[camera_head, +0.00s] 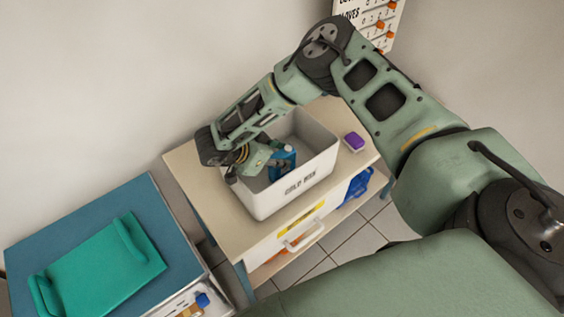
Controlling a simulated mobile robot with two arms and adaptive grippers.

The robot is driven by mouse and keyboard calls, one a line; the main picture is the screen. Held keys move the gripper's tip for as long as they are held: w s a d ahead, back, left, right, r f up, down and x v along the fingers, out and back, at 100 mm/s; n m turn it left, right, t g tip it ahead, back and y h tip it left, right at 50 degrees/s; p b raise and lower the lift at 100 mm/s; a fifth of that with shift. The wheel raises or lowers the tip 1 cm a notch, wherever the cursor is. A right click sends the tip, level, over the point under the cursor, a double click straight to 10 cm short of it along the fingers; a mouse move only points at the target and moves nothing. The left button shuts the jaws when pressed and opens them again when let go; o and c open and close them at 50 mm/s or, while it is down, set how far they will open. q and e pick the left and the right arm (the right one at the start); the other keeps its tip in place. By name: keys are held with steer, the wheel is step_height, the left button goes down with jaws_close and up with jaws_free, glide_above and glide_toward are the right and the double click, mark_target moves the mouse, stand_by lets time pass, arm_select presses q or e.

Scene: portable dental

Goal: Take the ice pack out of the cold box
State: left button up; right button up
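The cold box (304,184) is an open white bin with dark lettering on its front, standing on a beige-topped cabinet. A blue ice pack (284,164) stands inside it, with its upper part showing. My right arm comes in from the right and bends down over the box. My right gripper (272,162) is inside the box opening, with its fingers at the left side of the ice pack. The fingertips are small and partly hidden, so I cannot tell whether they are closed on the pack. My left gripper is not in view.
A purple item (353,142) lies on the cabinet top (232,226) right of the box. A drawer with a handle is below. At left, a green tray with raised ends (98,266) lies on a blue-topped cart (160,218). A wall chart (377,18) hangs behind.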

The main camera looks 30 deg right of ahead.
jaws_close()
steer(key=shift+r, duration=0.1)
stand_by(0.3)
